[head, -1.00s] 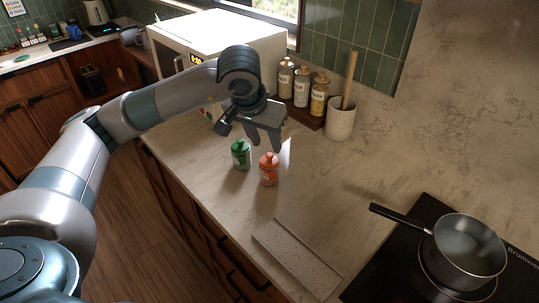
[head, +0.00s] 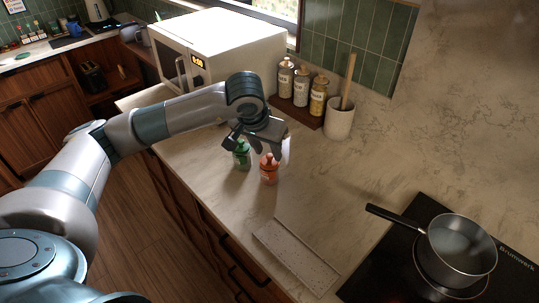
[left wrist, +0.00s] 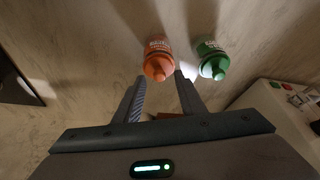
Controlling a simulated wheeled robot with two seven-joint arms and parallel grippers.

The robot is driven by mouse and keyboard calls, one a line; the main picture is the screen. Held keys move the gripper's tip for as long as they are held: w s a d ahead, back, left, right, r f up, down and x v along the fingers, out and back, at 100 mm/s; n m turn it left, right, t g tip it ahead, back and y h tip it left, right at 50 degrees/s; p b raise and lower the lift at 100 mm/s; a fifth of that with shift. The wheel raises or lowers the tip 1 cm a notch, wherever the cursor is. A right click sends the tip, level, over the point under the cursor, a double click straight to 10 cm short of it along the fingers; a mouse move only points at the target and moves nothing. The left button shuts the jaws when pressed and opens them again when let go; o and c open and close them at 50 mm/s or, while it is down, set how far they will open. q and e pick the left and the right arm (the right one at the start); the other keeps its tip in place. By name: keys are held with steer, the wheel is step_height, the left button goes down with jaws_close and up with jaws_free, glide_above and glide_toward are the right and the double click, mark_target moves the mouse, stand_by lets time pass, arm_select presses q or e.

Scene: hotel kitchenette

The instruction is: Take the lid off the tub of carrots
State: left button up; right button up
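The orange tub (head: 269,174), likely the carrots, stands upright on the counter with its orange lid (left wrist: 158,68) on. Its printed label is too small to read. My left gripper (head: 264,152) is open just above it, fingers pointing down. In the left wrist view the orange tub (left wrist: 158,46) shows between and beyond the two fingertips, with nothing held. A green tub (head: 242,158) with a green lid (left wrist: 215,68) stands close beside it, partly behind the gripper in the head view. My right gripper is not in view.
A speckled tray or board (head: 295,258) lies at the counter's front. A pot (head: 460,250) sits on the hob at right. Three jars (head: 301,87) and a utensil crock (head: 339,122) stand behind. A microwave (head: 215,48) stands at back left. The counter right of the tubs is clear.

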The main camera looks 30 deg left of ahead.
arm_select(q)
steer(key=shift+x, duration=0.8)
steer(key=shift+c, duration=0.6)
jaws_close()
steer(key=shift+r, duration=0.15)
